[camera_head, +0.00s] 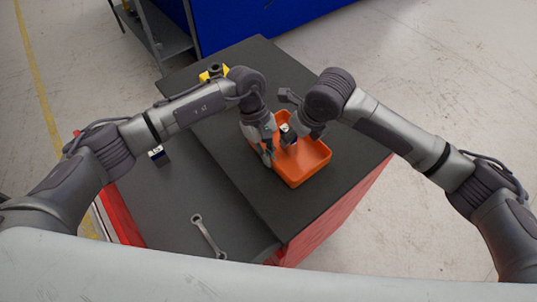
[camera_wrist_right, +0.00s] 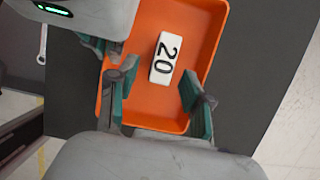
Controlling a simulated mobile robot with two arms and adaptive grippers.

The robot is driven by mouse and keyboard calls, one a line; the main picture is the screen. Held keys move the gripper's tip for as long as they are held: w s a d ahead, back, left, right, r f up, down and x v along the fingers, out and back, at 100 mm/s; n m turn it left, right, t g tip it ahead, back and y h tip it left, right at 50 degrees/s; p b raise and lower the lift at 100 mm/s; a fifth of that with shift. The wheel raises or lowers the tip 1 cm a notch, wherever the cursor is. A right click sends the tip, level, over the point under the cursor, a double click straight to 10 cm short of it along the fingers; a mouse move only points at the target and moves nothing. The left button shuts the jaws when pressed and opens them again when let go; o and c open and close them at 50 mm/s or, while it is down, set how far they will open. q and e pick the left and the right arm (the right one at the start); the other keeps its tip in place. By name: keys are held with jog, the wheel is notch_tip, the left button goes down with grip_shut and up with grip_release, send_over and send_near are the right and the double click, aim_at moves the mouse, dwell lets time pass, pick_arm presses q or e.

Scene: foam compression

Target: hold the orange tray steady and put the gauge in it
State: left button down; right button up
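The orange tray (camera_head: 312,171) sits on the dark worktop; it fills much of the right wrist view (camera_wrist_right: 205,30). The gauge is a small white-faced block (camera_wrist_right: 165,58) marked "20", inside the tray area; it shows in the head view (camera_head: 286,130) partly hidden by my right gripper. My right gripper (camera_wrist_right: 160,98) is open, its teal-padded fingers apart with the gauge beyond the tips, not between them. My left gripper (camera_head: 267,157) is at the tray's left wall, its fingers on either side of it, and appears shut on it.
A wrench (camera_head: 208,237) lies on the lower grey surface at the front. A small dark block with a white top (camera_head: 158,156) stands at the left, and a yellow object (camera_head: 214,72) at the back. The worktop right of the tray is clear.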

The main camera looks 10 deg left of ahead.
jog(key=v, duration=1.2)
pick_arm(q)
jog(key=c, duration=1.2)
grip_release()
jog(key=shift+c, duration=0.2)
jog(key=shift+r, duration=0.15)
jog(key=v, duration=1.1)
jog(key=shift+r, duration=0.35)
jog(key=shift+w+a, duration=0.1)
